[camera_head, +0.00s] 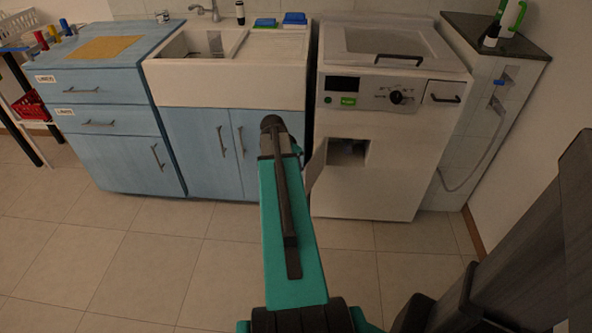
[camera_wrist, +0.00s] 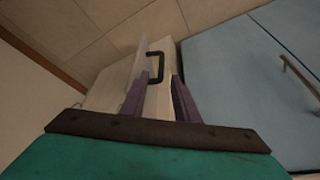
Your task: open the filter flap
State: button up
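The filter flap (camera_head: 317,168) is a pale panel at the lower left of the white washing machine (camera_head: 390,185). It stands swung out to the left, and the dark square recess (camera_head: 347,152) beside it is exposed. In the wrist view my gripper (camera_wrist: 160,76) is open, its two purplish fingers apart. Beyond the fingertips is a black handle (camera_wrist: 155,66) on a pale panel; I cannot tell for certain that it is the flap's. In the head view my arm hides the fingers, left of the flap. No clear grip or contact shows.
Blue cabinets (camera_head: 205,150) with a sink (camera_head: 205,45) stand left of the machine. A right-hand wall carries a tap and hose (camera_head: 484,150). A side counter (camera_head: 497,36) is at the right. The tiled floor (camera_head: 130,255) in front is clear.

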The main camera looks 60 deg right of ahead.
jog(key=v, duration=0.5)
jog(key=shift+a+r, duration=0.2)
jog(key=shift+r, duration=0.1)
